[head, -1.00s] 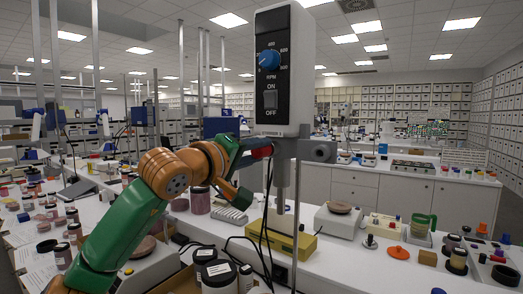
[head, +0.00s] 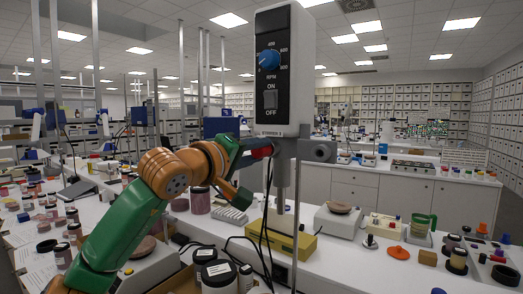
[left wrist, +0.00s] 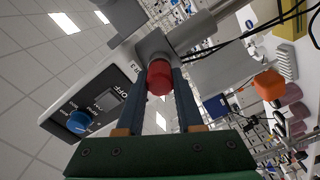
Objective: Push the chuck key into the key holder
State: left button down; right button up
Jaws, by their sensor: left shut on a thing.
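My left gripper (head: 258,152) reaches in from the left to the side of the overhead stirrer, just below its control box. It is shut on the red end of the chuck key, which shows between the fingertips in the left wrist view (left wrist: 159,78). The rest of the key is hidden. The red end lies against or very close to a grey bracket (left wrist: 154,46) under the stirrer housing, which looks like the key holder. I cannot tell how deep the key sits in it. My right gripper is not in view.
The stirrer's control box (head: 284,75) with a blue knob stands directly above the gripper. Black cables hang beside its rod. Below are a yellow box (head: 303,244), a white balance (head: 340,221) and dark-lidded jars (head: 218,273). Several jars crowd the left bench.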

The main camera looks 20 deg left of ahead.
aim_at(256, 152)
pick_arm(q)
jog(key=shift+f, duration=0.2)
jog(key=shift+s, duration=0.1)
jog(key=shift+s+r+b, duration=0.1)
jog(key=shift+s+b, duration=0.25)
jog(key=shift+s, duration=0.1)
jog(key=shift+s, duration=0.1)
jog(key=shift+s+a+b, duration=0.1)
jog(key=shift+s+b, duration=0.3)
jog(key=shift+s, duration=0.1)
jog(key=shift+s+a+b, duration=0.15)
jog(key=shift+s+b, duration=0.2)
jog(key=shift+s, duration=0.7)
jog(key=shift+s+a+b, duration=0.15)
jog(key=shift+s+b, duration=0.15)
jog(key=shift+s, duration=0.75)
